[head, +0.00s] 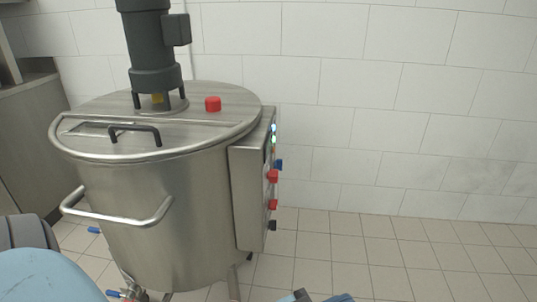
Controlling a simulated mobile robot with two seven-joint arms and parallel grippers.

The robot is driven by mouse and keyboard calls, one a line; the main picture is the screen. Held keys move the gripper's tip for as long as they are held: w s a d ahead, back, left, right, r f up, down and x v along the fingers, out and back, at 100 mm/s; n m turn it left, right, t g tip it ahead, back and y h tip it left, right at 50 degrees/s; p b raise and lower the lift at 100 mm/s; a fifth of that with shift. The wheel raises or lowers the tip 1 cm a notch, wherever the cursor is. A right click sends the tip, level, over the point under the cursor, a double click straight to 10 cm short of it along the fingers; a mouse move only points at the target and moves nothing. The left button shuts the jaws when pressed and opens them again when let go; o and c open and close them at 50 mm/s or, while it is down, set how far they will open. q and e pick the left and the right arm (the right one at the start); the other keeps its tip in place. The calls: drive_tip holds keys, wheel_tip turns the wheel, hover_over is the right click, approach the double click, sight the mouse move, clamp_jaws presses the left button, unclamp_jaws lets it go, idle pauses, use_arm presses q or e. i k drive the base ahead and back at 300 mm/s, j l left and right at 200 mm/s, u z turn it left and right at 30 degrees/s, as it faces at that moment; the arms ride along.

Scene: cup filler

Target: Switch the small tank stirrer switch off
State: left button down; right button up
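A steel tank (180,205) stands at the left with a dark stirrer motor (152,50) upright on its lid. A steel control box (247,190) is fixed to its right side. On the box's right face, seen nearly edge-on, are small lit lamps (273,128), a blue knob (279,164), a red knob (272,176), a lower red knob (272,204) and a black knob (272,225). Labels and switch positions are too small to tell. My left gripper is out of view. A blue and dark part of mine shows at the bottom edge, apart from the box; its fingers cannot be made out.
The lid has a black handle (135,132) and a red cap (213,103). A bar handle (120,220) sticks out at the front, with blue-handled valves below. A steel cabinet (25,150) stands at the far left. The tiled floor (400,255) right of the tank is clear.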

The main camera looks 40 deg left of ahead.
sight(273, 223)
drive_tip(key=i+u, duration=0.2)
drive_tip(key=u, duration=0.25)
drive_tip(key=i+l+u, duration=0.15)
drive_tip(key=u, duration=0.3)
drive_tip(key=i+l+u, duration=0.2)
drive_tip(key=u, duration=0.25)
drive_tip(key=i+l+u, duration=0.15)
drive_tip(key=u, duration=0.35)
drive_tip(key=i+u, duration=0.1)
drive_tip(key=u, duration=0.3)
